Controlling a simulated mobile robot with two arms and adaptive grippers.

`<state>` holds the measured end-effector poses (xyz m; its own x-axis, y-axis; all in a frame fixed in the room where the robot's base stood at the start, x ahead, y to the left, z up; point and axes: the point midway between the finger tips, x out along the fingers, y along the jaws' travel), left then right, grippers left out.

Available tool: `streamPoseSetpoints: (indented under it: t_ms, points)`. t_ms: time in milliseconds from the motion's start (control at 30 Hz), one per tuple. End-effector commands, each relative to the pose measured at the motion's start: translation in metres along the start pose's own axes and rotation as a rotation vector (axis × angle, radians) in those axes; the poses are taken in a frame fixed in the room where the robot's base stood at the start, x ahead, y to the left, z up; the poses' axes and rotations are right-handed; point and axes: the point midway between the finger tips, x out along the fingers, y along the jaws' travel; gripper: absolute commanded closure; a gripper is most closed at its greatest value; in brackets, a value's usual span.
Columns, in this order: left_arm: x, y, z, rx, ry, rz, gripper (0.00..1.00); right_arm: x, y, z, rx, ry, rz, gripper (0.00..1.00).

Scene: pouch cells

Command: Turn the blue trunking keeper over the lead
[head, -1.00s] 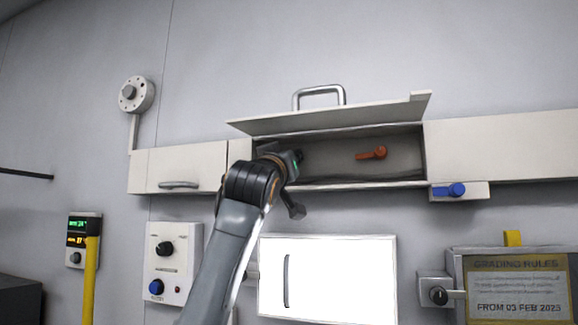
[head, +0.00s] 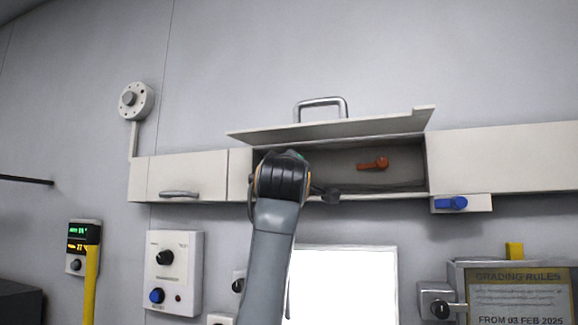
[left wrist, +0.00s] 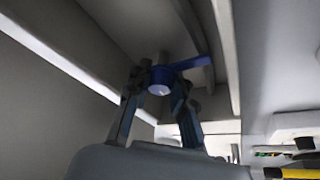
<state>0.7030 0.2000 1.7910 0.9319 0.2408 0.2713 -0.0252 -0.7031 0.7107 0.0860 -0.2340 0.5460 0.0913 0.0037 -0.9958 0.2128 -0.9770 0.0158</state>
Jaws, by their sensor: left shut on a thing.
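The blue trunking keeper (left wrist: 160,78) shows in the left wrist view, its round hub between the fingers and its lever pointing right. My left gripper (left wrist: 160,98) is shut on it, inside the open trunking (head: 405,160). In the head view my left wrist hides the fingers and this keeper. An orange keeper (head: 373,163) stands on the trunking's back wall, right of my wrist. A dark line that may be the lead (head: 395,187) runs low along the trunking. A curved grey strip beside the blue lever may be the same lead. My right gripper is out of view.
The trunking's lid (head: 335,127) is raised above the opening. Another blue handle (head: 452,203) sits on a small plate below right. A bright white panel (head: 345,285), a control box (head: 173,272) and a sign (head: 518,292) are lower on the wall.

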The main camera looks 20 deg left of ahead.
Motion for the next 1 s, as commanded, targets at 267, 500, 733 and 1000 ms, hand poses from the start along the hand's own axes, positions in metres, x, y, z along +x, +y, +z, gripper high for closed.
streamPoseSetpoints:
  t_ms: [267,500,733,1000]
  points:
    - [0.0008,-0.0027,0.0041,-0.012,-0.009,-0.011,1.0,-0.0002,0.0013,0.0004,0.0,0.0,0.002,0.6]
    - [0.0009,-0.003,0.0048,-0.011,-0.01,-0.011,0.68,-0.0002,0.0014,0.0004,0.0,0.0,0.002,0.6]
    - [0.0005,-0.0017,0.0027,-0.01,-0.006,-0.008,0.55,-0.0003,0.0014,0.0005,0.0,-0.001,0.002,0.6]
    - [-0.0058,-0.0005,0.002,-0.009,-0.003,-0.006,0.55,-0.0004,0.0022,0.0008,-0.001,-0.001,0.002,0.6]
